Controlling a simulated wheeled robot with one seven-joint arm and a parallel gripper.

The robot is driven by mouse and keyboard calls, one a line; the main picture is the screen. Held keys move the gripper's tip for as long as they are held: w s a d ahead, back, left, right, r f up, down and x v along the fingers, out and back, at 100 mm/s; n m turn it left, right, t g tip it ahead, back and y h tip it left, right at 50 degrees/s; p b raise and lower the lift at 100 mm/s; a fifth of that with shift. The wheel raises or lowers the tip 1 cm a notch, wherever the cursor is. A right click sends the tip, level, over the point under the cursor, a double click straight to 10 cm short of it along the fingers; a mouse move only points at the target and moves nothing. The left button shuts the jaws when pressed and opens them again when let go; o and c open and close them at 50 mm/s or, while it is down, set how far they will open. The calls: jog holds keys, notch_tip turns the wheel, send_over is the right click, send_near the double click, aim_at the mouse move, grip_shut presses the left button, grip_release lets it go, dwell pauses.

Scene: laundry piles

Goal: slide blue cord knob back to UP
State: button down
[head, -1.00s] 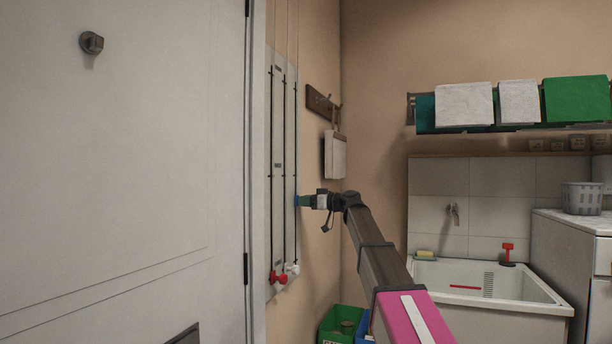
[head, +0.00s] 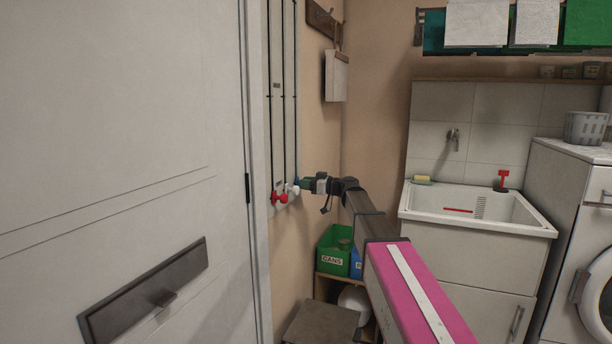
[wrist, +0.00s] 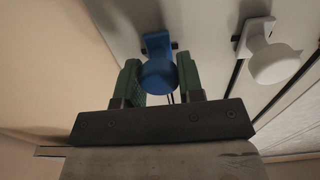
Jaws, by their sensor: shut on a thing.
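The blue cord knob (wrist: 158,73) sits between the two green fingers of my gripper (wrist: 159,80) in the wrist view, and the gripper is shut on it. In the head view, my gripper (head: 304,184) reaches the wall panel (head: 276,150) from the right. Only a little of the blue knob (head: 297,181) shows there. It is at the low end of its dark slot, close to the level of the white knob (head: 290,189) and red knob (head: 279,198). The white knob (wrist: 272,62) hangs right of the fingers in the wrist view, apart from them.
A grey door (head: 120,150) stands left of the panel. A hook rail (head: 322,20) with a hanging white pad is above my arm. A green CANS bin (head: 334,260), a sink (head: 478,205) and a washer (head: 585,220) are at the right.

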jog(key=shift+s+f, duration=0.1)
jog(key=shift+f, duration=0.1)
jog(key=c, duration=0.8)
grip_release()
jog(key=shift+o, duration=0.2)
jog(key=v, duration=1)
jog(key=shift+d, duration=0.35)
jog(key=shift+s, duration=0.15)
